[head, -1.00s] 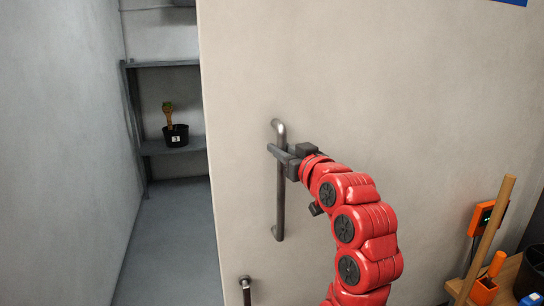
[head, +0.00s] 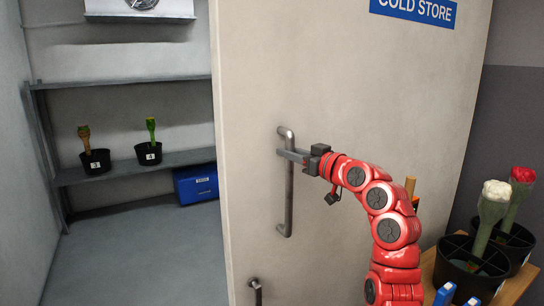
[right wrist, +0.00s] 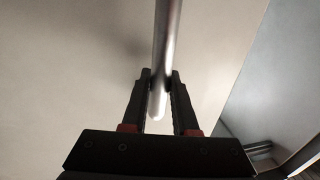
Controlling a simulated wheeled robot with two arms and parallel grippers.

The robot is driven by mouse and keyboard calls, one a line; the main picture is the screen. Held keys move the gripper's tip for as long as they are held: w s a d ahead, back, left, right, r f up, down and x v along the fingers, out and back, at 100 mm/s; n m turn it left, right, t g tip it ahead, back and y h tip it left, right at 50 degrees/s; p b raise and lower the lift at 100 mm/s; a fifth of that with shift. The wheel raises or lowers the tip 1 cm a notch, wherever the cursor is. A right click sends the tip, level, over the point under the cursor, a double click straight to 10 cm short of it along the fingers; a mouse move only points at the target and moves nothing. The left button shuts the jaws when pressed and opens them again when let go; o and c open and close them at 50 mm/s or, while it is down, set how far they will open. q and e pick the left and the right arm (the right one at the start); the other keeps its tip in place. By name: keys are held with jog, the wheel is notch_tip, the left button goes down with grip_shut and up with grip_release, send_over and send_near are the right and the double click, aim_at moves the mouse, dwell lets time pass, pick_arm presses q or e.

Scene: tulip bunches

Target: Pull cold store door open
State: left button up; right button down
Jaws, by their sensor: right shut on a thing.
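The cold store door (head: 340,80) is a pale panel standing partly open, with the room's inside showing past its left edge. A blue "COLD STORE" sign (head: 412,9) is at its top right. A vertical metal bar handle (head: 288,200) is fixed on the door. My right gripper (head: 287,153) is shut on the upper part of this handle. In the right wrist view, the bar (right wrist: 167,40) runs between the two fingers of the gripper (right wrist: 158,84). My left gripper is not in view.
Inside are a grey shelf (head: 120,171) with black pots (head: 96,162) and (head: 149,153), a blue crate (head: 197,184) and a cooling unit (head: 140,8). The floor (head: 130,255) there is clear. At right, a wooden table (head: 428,264) holds a black tulip bucket (head: 470,268).

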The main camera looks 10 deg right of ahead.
jog(key=shift+w+d, duration=0.15)
jog(key=shift+d, duration=0.35)
jog(key=c, duration=0.7)
grip_release()
jog(key=v, duration=1.7)
jog(key=shift+b, duration=0.3)
jog(key=shift+d, duration=0.1)
